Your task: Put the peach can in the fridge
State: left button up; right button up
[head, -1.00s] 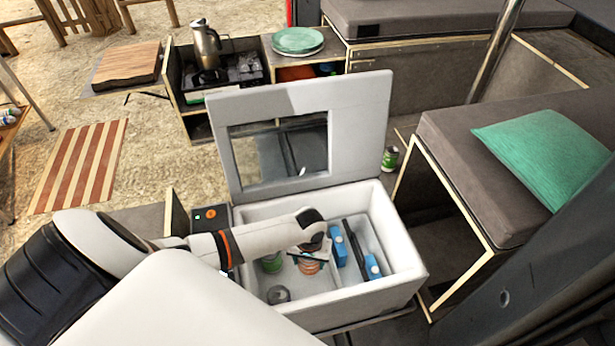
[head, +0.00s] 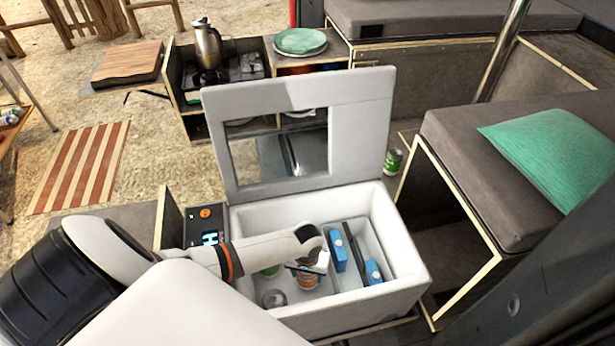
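The peach can (head: 307,283), with an orange label, is inside the open white fridge box (head: 408,274), below the hand of my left arm. My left gripper (head: 308,269) is down in the fridge at the can's top and appears shut on it; the fingers are small and partly hidden by the wrist. I cannot tell whether the can touches the fridge floor. The fridge lid (head: 297,90) stands raised at the back. My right gripper is not in view.
In the fridge, a grey-topped can (head: 273,298) and a partly hidden green can (head: 270,271) are left of the peach can. Blue cartons (head: 337,251) stand at the right by a dark divider. Another green can (head: 393,161) is outside, behind the fridge, near the bench.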

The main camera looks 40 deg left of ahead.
pick_arm(q)
jog(key=o, duration=0.5)
jog(key=shift+o, duration=0.2)
